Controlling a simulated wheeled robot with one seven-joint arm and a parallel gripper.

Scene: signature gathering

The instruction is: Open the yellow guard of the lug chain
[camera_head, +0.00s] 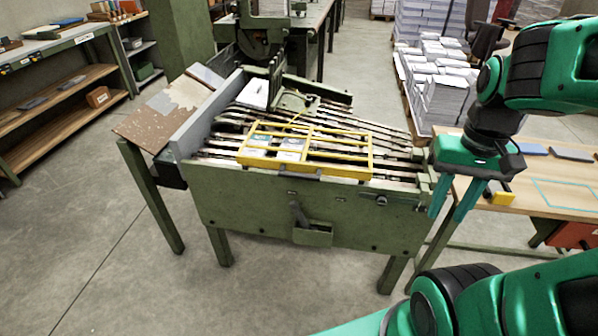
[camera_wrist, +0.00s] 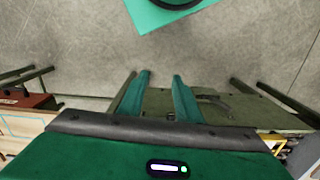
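The yellow guard (camera_head: 345,171) is a flat barred frame lying over the rails of the lug chain (camera_head: 225,145) on the green machine (camera_head: 260,205). Two labels sit on its left part, and a dark piece shows at its front edge. A yellow edge (camera_wrist: 275,141) at the lower right of the wrist view looks like part of the guard. My gripper (camera_head: 447,212) points down beyond the machine's right end, to the right of the guard and apart from it. In the wrist view my gripper (camera_wrist: 161,76) has its two green fingers apart with nothing held between them.
A lever and box (camera_head: 313,232) project from the machine's front. Paper stacks (camera_head: 440,85) stand behind. The concrete floor in front is clear.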

